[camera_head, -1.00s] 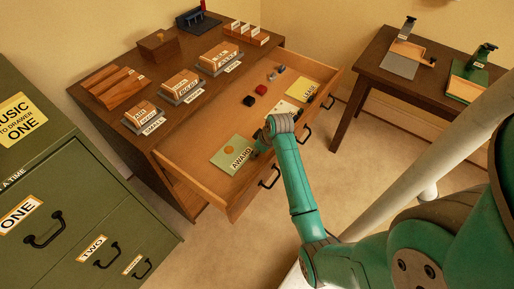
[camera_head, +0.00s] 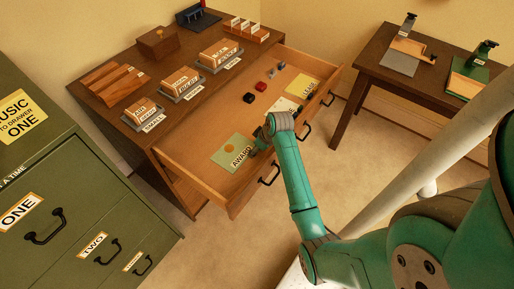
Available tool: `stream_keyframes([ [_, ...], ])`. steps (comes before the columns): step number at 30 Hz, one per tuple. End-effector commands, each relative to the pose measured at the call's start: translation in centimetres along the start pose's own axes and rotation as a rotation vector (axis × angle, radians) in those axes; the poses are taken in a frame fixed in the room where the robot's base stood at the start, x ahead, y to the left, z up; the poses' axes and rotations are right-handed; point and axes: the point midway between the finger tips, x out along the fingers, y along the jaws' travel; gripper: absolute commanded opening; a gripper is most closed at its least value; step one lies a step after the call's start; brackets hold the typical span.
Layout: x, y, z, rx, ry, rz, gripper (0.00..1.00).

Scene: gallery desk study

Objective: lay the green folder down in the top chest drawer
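The top chest drawer (camera_head: 205,190) is pulled out from the brown chest. A pale green folder marked AWARD (camera_head: 231,151) lies flat on its floor near the front left. My gripper (camera_head: 256,146) is low over the drawer at the folder's right edge, beside the lettering. The fingers are small, dark and partly hidden by my wrist, so I cannot tell whether they are open or touch the folder.
Farther right in the drawer lie a white sheet (camera_head: 287,104), a yellow card (camera_head: 306,85) and small black and red items (camera_head: 249,98). Stamps and card holders stand on the chest top. A green cabinet (camera_head: 75,200) stands left, a side table (camera_head: 385,85) right.

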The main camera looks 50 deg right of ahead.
Motion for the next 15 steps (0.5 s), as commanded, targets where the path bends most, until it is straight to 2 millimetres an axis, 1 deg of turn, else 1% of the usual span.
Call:
stream_keyframes([
  [1,0.4,-0.2,0.4,0.003,-0.008,-0.006,0.62],
  [4,0.4,-0.2,0.5,0.003,-0.008,-0.007,0.62],
  [8,-0.3,-0.2,0.4,0.002,-0.007,-0.006,0.62],
  [11,-1.8,-0.1,0.2,0.002,-0.003,-0.003,0.62],
  [15,-4.6,0.0,0.1,0.002,0.000,0.000,0.62],
])
